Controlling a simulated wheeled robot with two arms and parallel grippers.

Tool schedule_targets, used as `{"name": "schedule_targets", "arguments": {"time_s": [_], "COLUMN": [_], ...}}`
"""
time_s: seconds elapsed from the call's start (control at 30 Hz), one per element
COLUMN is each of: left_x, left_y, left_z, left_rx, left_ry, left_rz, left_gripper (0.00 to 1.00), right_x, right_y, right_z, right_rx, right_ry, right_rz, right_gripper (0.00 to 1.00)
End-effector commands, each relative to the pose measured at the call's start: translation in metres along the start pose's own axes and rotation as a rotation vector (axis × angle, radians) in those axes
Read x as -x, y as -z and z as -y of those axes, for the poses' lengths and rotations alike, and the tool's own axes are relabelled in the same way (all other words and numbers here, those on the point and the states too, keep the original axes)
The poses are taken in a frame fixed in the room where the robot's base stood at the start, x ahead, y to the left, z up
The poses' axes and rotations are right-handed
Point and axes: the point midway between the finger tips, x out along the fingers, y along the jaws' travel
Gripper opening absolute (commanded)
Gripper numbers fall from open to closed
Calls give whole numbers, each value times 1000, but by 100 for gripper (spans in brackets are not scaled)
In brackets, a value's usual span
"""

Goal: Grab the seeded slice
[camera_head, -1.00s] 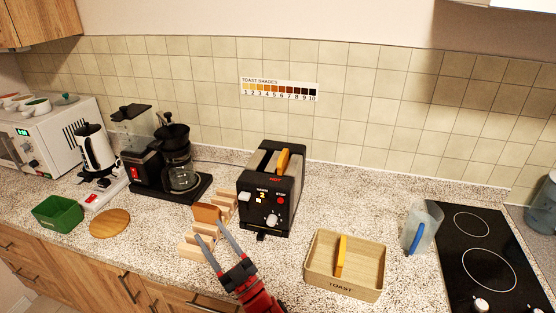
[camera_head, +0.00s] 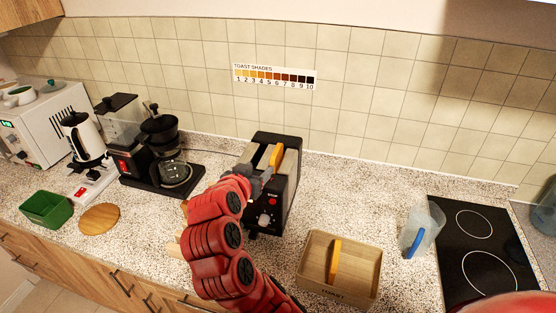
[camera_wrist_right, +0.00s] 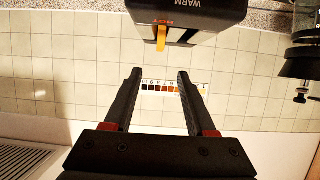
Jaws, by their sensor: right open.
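A golden-brown slice (camera_head: 276,156) stands upright in the slot of the black toaster (camera_head: 287,190); it also shows in the right wrist view (camera_wrist_right: 161,37). Another golden slice (camera_head: 335,262) stands in the wooden toast box (camera_head: 362,283). Seeds cannot be made out on either. My right gripper (camera_head: 260,178) is at the toaster's left side in the head view, partly hidden by its own red arm. In the right wrist view its two fingers (camera_wrist_right: 159,74) are apart and empty, with the toaster beyond them. My left gripper is not in view.
My arm mostly hides the wooden rack (camera_head: 174,251). A coffee maker (camera_head: 160,160) stands left of the toaster. A clear jug (camera_head: 421,230) and black hob (camera_head: 478,250) are at the right. A green bin (camera_head: 46,210) and round board (camera_head: 99,218) lie left.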

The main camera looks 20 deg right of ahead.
Motion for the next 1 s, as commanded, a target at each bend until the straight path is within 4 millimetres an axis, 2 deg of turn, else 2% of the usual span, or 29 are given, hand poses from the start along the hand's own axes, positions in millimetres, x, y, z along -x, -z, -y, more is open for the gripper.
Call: {"name": "schedule_targets", "arguments": {"time_s": [0.13, 0.2, 0.37, 0.4, 0.6, 0.87, 1.0], "left_x": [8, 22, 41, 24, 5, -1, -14], "left_y": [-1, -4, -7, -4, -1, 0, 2], "left_z": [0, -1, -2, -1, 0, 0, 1], "left_rx": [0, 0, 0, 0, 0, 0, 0], "left_ry": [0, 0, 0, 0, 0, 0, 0], "left_rz": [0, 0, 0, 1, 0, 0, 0], "left_gripper": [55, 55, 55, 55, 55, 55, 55], "right_x": [-25, -32, -49, -57, -99, -119, -129], "right_y": [-4, -7, -6, 3, 1, -1, 0], "right_z": [-4, -1, -3, -3, -3, -2, 0], "right_rx": [-1, -1, -4, -1, 0, 0, 2], "right_ry": [-12, -6, -7, -10, -9, -5, -4], "right_rz": [4, -1, 0, 5, 9, 6, 5], "right_gripper": [56, 56, 56, 56, 56, 56, 56]}}
